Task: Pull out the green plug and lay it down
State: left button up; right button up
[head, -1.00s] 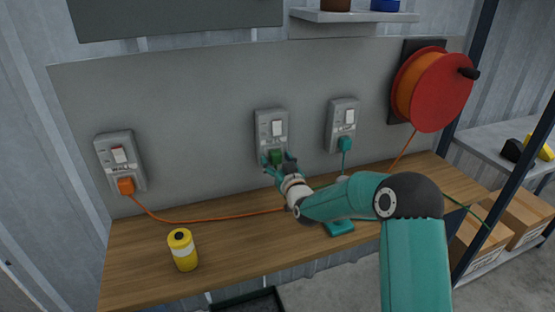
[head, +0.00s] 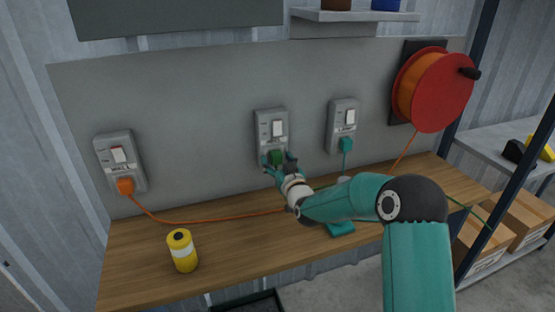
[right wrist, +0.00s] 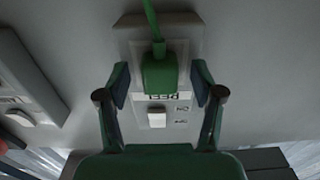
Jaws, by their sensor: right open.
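The green plug (head: 277,157) sits in the middle wall socket (head: 272,128), below its white switch. In the right wrist view the green plug (right wrist: 159,75) shows close up, with its green cord running from it to the top edge. My right gripper (head: 278,160) is at the plug. In the right wrist view its open fingers (right wrist: 160,85) stand one on each side of the plug, with a visible gap on both sides. In the head view the fingers partly cover the plug. My left gripper is not in view.
An orange plug (head: 126,186) is in the left socket and a teal plug (head: 346,144) in the right one. A yellow can (head: 182,251) stands on the wooden bench (head: 235,240). A red cable reel (head: 440,92) hangs at right. The bench's front left is mostly clear.

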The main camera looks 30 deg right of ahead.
aim_at(278, 161)
dwell(0.5)
grip_shut()
jog(key=shift+b, duration=0.3)
jog(key=shift+f, duration=0.1)
jog(key=shift+b+v, duration=2)
jog(key=shift+v, duration=0.6)
jog(key=shift+s, duration=0.4)
